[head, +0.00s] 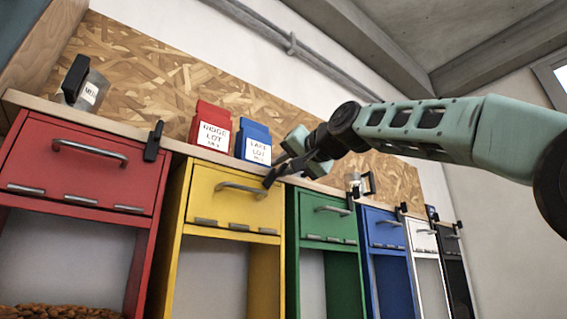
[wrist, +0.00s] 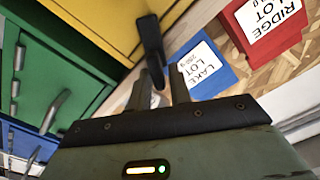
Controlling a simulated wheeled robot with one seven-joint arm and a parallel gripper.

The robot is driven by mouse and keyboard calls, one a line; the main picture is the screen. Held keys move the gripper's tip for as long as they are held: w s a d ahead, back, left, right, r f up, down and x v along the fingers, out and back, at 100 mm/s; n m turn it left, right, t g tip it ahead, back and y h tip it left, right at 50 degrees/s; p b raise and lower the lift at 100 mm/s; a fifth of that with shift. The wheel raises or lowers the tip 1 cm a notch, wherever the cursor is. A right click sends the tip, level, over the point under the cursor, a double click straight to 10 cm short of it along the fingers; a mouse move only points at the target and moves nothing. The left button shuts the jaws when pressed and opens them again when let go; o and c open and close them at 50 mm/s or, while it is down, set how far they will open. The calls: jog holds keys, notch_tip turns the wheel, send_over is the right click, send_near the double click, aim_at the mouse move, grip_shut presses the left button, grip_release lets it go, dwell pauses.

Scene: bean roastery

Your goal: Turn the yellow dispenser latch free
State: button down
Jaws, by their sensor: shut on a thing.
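The yellow dispenser (head: 232,198) stands second from the left, its front with a grey bar handle shut. Its latch is a black bar (head: 270,179) at the top right corner of the front, tilted in the picture. My gripper (head: 283,168) reaches it from the right, over the green dispenser. In the wrist view the yellow front (wrist: 100,22) is at the top, and the black latch (wrist: 152,42) runs down between my fingertips (wrist: 163,78). My gripper is shut on the latch; the exact contact is partly hidden.
A red bag (head: 210,125) and a blue bag (head: 254,141) stand on the shelf close behind the latch. The red dispenser (head: 80,165) is to the left; green (head: 325,220), blue, white and black ones are to the right. A jar (head: 92,91) stands at the far left.

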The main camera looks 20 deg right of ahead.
jog(key=m, duration=0.4)
jog(key=m+p, duration=0.1)
jog(key=m, duration=0.1)
jog(key=shift+d+f+m, duration=0.2)
jog(key=shift+d+m, duration=0.1)
jog(key=m, duration=0.2)
jog(key=m+p, duration=0.1)
jog(key=m, duration=0.1)
jog(key=shift+w+f+m, duration=0.1)
jog(key=shift+f+m, duration=0.2)
jog(key=shift+f, duration=0.05)
jog(key=c, duration=1.5)
grip_release()
jog(key=shift+f, duration=0.1)
jog(key=shift+b+v, duration=3.85)
jog(key=shift+v, duration=4.9)
